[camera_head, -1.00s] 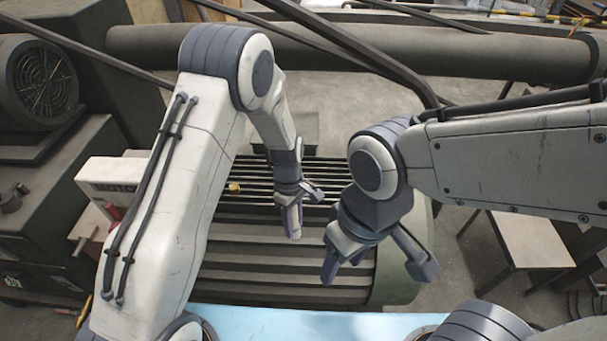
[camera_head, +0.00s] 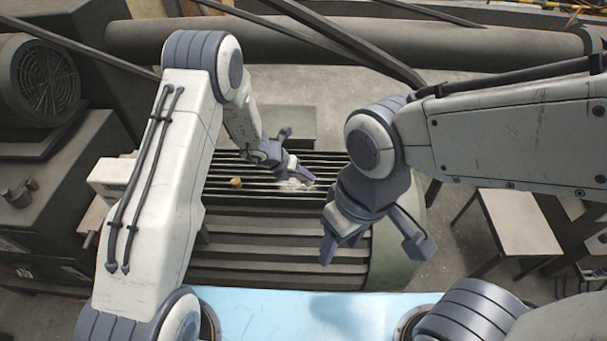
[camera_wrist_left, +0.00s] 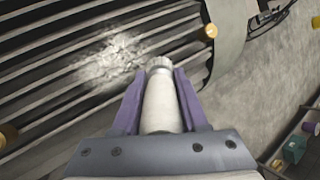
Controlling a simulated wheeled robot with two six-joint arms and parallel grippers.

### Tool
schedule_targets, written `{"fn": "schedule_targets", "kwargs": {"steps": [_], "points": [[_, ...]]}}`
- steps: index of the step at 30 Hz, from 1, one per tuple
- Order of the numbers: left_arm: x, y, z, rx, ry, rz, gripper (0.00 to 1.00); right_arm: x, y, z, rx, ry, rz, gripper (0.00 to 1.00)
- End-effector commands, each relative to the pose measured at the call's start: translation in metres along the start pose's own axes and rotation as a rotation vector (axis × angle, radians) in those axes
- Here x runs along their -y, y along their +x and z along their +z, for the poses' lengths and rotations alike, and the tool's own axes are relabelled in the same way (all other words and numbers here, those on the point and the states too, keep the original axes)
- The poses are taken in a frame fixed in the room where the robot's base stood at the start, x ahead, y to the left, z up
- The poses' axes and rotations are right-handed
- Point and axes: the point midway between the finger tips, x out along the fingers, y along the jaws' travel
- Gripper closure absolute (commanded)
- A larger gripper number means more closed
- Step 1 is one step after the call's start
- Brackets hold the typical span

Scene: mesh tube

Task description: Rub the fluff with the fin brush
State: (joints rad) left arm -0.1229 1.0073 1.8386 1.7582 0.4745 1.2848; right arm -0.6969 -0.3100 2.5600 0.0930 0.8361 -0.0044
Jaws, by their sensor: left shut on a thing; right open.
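The fluff (camera_head: 292,185) is a pale, wispy patch on the dark fins of a green finned motor housing (camera_head: 280,257). It also shows in the left wrist view (camera_wrist_left: 108,60), ahead and left of the brush. The fin brush (camera_wrist_left: 160,105) has a pale cylindrical handle and a ridged tip. My left gripper (camera_head: 303,174) is shut on it, with purple fingers on both sides, and is close to the fluff. I cannot tell if the brush touches it. The brush is hard to make out in the head view. My right gripper (camera_head: 375,245) is open and empty above the housing's right part.
A small yellow knob (camera_head: 236,182) sits on the fins, left of the fluff. A light blue surface (camera_head: 330,312) lies in front of the housing. A large pipe (camera_head: 300,45) runs behind. A stool (camera_head: 515,225) stands at right.

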Motion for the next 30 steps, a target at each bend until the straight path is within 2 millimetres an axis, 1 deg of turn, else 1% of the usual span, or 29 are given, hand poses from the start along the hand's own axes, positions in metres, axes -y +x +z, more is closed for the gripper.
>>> {"fn": "schedule_targets", "kwargs": {"steps": [5,18,22,30], "points": [[-0.004,0.009,-0.004,0.001,0.0,-0.001,1.0,-0.001,0.009,0.001,0.0,0.001,0.0,0.43],[-0.021,0.045,-0.022,0.0,0.001,-0.001,1.0,-0.003,0.041,0.002,0.0,0.007,0.0,0.43],[-0.022,0.049,-0.024,0.001,0.0,-0.001,1.0,-0.003,0.043,0.002,0.0,0.008,0.0,0.43],[-0.022,0.048,-0.024,0.001,0.001,-0.001,1.0,-0.003,0.043,0.002,0.0,0.008,0.0,0.43]]}}
